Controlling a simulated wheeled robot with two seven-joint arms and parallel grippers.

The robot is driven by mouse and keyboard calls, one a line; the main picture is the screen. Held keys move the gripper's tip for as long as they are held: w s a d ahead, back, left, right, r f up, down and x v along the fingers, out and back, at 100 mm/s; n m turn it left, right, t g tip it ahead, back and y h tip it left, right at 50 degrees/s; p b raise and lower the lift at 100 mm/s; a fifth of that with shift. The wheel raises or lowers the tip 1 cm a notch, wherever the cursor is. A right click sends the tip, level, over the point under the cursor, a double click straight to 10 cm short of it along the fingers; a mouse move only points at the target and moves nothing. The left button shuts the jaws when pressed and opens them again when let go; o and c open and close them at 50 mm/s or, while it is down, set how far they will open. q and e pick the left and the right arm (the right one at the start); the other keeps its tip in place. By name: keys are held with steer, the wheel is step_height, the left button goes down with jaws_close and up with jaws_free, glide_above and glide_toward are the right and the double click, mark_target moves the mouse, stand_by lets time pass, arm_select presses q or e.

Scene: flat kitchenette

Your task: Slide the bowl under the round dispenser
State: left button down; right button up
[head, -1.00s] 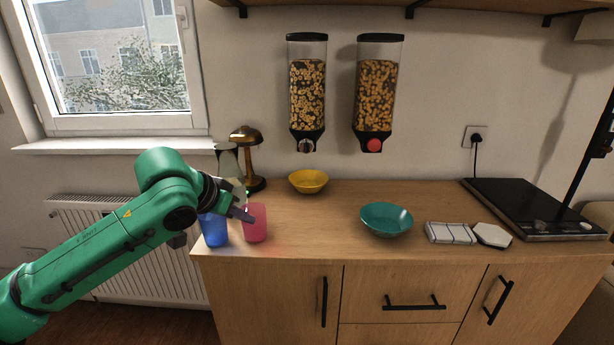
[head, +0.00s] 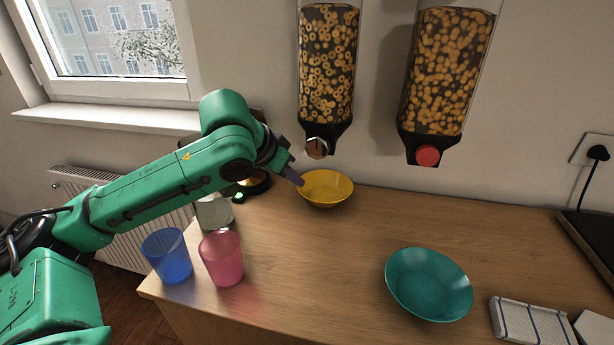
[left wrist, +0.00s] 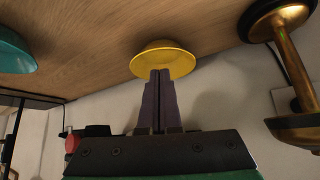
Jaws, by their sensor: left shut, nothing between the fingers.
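The yellow bowl (head: 328,190) stands upright at the back of the counter, near the wall and roughly below the left dispenser (head: 328,75), which holds ring-shaped cereal and has a brownish knob. The right dispenser (head: 445,75) has a red knob and rounded pieces. A teal bowl (head: 428,284) stands nearer the front right. My left gripper (head: 299,181) is shut and empty at the left side of the yellow bowl. In the left wrist view its fingertips (left wrist: 159,72) overlap the rim of the yellow bowl (left wrist: 163,59); I cannot tell whether they touch. My right gripper is not in view.
A blue cup (head: 166,256) and a pink cup (head: 222,258) stand at the counter's left front, below my left arm. A brass object (left wrist: 291,70) stands close to the yellow bowl. The counter between the bowls is clear.

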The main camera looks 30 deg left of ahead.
mark_target(309, 198)
arm_select(q)
steer(key=x, duration=0.3)
steer(key=shift+w+d+f, duration=0.1)
steer(key=shift+f, duration=0.25)
steer(key=x, duration=0.3)
steer(key=shift+w+f, duration=0.2)
steer(key=shift+w, duration=0.1)
steer(key=shift+w+f, duration=0.35)
steer(key=shift+f, duration=0.1)
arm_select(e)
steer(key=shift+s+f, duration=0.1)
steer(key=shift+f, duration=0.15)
arm_select(q)
steer(key=shift+s, duration=0.1)
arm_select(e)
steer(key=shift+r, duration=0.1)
arm_select(q)
steer(key=shift+s+r, duration=0.1)
steer(key=shift+s, duration=0.15)
steer(key=shift+s+p, duration=0.35)
steer(key=shift+s, duration=0.15)
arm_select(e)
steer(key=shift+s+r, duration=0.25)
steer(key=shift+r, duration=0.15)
arm_select(q)
steer(key=shift+w, duration=0.1)
